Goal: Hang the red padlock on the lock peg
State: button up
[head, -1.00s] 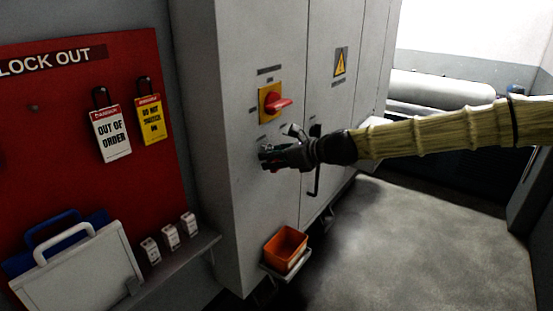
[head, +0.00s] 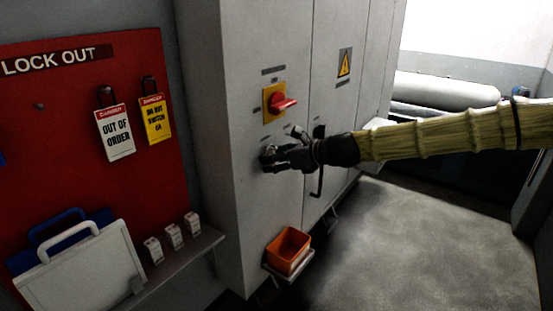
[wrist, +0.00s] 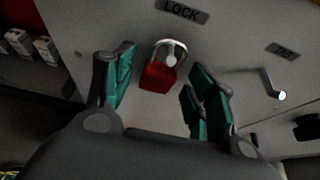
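The red padlock (wrist: 157,77) hangs below the LOCK label (wrist: 181,11) in the wrist view. Its silver shackle loops around the round end of the lock peg (wrist: 171,61), and its body hangs slightly tilted in the picture. My gripper (head: 268,156) is at the cabinet front, below the red and yellow switch (head: 277,103). In the wrist view its teal-padded fingers are spread on either side of the padlock, with visible gaps. In the head view my gripper hides the padlock.
A bent hook-like handle (wrist: 262,83) sticks out to the right of the peg. An orange bin (head: 288,250) stands on a small shelf below. The red lockout board (head: 60,150) with tags is at left, with several small boxes (head: 173,237) on a ledge.

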dwell(0.3)
jog(key=v, duration=1.2)
jog(key=s+d+f+n+g+h+b, duration=0.1)
jog(key=s+f+n+h, duration=0.3)
jog(key=f, duration=1)
jog(key=s+f+n+g+b, duration=0.15)
jog(key=s+f, duration=0.55)
jog(key=f, duration=0.7)
jog(key=s+d+f+n+g+h+b, duration=0.15)
jog(key=s+f+n, duration=0.3)
jog(key=f, duration=0.85)
jog(key=s+d+f+n+g+h, duration=0.1)
jog(key=s+d+f+n, duration=0.2)
jog(key=s, duration=0.7)
jog(key=s+d+f+n+g+h+b, duration=0.1)
jog(key=s+d+f+n+h, duration=0.1)
jog(key=s+d+f+n, duration=0.2)
jog(key=s+d+f+n+g+h+b, duration=0.1)
jog(key=s+d+f+n, duration=0.3)
jog(key=s+f, duration=0.9)
jog(key=s+n+h, duration=0.1)
jog(key=s+n, duration=0.2)
jog(key=shift+d+f+n+g, duration=0.25)
jog(key=shift+f+n+g, duration=0.05)
jog(key=shift+f+n, duration=0.1)
